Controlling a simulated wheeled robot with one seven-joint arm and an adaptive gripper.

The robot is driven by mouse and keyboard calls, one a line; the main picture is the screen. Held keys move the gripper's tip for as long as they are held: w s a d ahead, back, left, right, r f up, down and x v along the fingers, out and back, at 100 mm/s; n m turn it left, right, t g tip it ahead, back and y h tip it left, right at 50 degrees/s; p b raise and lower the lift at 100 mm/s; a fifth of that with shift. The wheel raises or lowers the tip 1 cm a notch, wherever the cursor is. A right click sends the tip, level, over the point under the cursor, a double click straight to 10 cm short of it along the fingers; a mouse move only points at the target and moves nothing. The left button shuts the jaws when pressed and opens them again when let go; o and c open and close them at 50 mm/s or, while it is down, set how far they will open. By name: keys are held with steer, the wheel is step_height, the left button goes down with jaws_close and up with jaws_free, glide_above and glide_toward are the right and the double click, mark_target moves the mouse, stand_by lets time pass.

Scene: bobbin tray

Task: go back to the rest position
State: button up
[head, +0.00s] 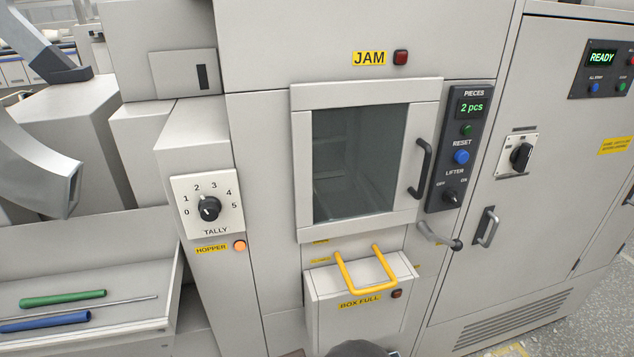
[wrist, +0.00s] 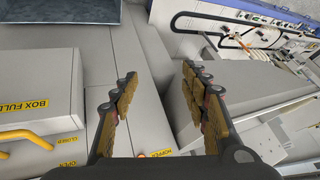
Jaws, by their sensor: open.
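My gripper (wrist: 158,82) is open in the wrist view, with its two padded fingers apart and nothing between them. It hangs in front of grey machine housing, apart from the yellow handle (wrist: 25,138) of the box-full drawer at the left. In the head view a dark rounded shape at the bottom edge is probably part of my arm; the fingers do not show there.
The grey machine has a shut window door (head: 425,168), a tally knob (head: 209,208) and a box-full drawer (head: 322,300) with a yellow handle. A control panel (head: 460,148) reads 2 pcs. A tray (head: 120,322) with green and blue rods stands at lower left.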

steer(key=w+d+r+m+h, duration=0.1)
steer(key=d+m+h, duration=0.1)
steer(key=d, duration=0.7)
steer(key=d+r+m+t+h, duration=0.1)
steer(key=d+m+h, duration=0.1)
steer(key=d, duration=0.8)
steer(key=w+d+r+m+t+h, duration=0.1)
steer(key=d+m+h, duration=0.1)
steer(key=d, duration=0.8)
steer(key=shift+w+d+r, duration=0.15)
steer(key=shift+w+r, duration=0.15)
steer(key=shift+r, duration=0.05)
